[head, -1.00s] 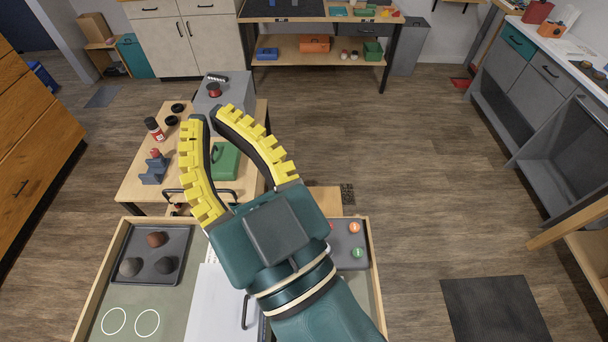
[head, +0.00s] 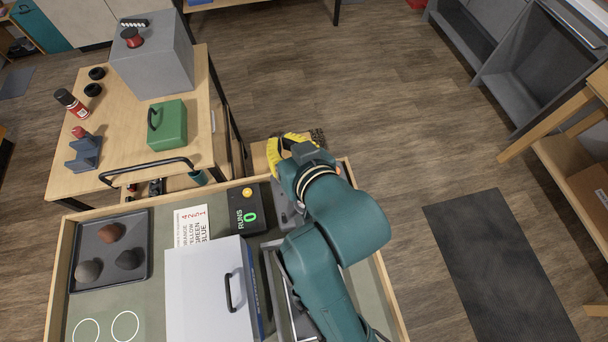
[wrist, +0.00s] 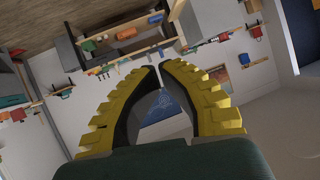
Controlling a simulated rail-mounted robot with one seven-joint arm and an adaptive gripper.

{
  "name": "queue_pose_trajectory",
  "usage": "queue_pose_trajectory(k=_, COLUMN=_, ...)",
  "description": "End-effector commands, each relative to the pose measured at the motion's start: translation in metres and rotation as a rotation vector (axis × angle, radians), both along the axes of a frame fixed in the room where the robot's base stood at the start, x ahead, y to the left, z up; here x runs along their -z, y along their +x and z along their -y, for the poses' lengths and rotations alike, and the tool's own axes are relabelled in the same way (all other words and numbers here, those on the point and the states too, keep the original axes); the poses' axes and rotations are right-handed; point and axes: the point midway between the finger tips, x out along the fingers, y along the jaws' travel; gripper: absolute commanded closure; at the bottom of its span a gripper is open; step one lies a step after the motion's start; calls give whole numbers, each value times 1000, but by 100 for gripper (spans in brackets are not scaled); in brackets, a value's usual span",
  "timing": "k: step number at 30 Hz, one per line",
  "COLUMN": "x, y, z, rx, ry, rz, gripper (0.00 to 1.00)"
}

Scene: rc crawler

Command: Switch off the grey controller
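I cannot tell for sure which thing is the grey controller. A grey panel (head: 284,214) lies in the bench tray, mostly hidden under my arm; no buttons on it show now. A grey box (head: 153,66) with a red knob (head: 131,37) on top stands on the wooden cart. My gripper (head: 277,145) is over the far edge of the tray, partly hidden by my own wrist. In the wrist view its yellow fingers (wrist: 160,68) bow inward, with a narrow gap between their tips and nothing held. The wrist view faces walls and shelves, not the tray.
A black counter box (head: 247,210) reading "RUNS 0" and a white lidded case (head: 207,290) stand in the tray. A dark pan (head: 84,235) holds several lumps. The cart (head: 185,140) carries a green case (head: 168,125) and a spray can (head: 70,103).

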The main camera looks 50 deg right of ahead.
Motion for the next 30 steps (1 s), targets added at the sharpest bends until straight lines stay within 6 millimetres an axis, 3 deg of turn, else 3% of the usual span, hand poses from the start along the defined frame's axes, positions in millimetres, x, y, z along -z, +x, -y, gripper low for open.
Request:
queue_pose_trajectory(k=1, x=55, y=-17, z=16, rx=55, ry=47, rz=-91, gripper=100)
queue_pose_trajectory(k=3, x=94, y=-36, z=28, rx=110, ry=100, rz=-185, gripper=100)
queue_pose_trajectory(k=6, x=122, y=-54, z=37, rx=157, ry=146, rz=-260, gripper=100)
queue_pose_trajectory(k=20, x=131, y=-53, z=40, rx=166, ry=158, rz=-280, gripper=100)
queue_pose_trajectory(k=30, x=178, y=-11, z=64, rx=166, ry=158, rz=-281, gripper=100)
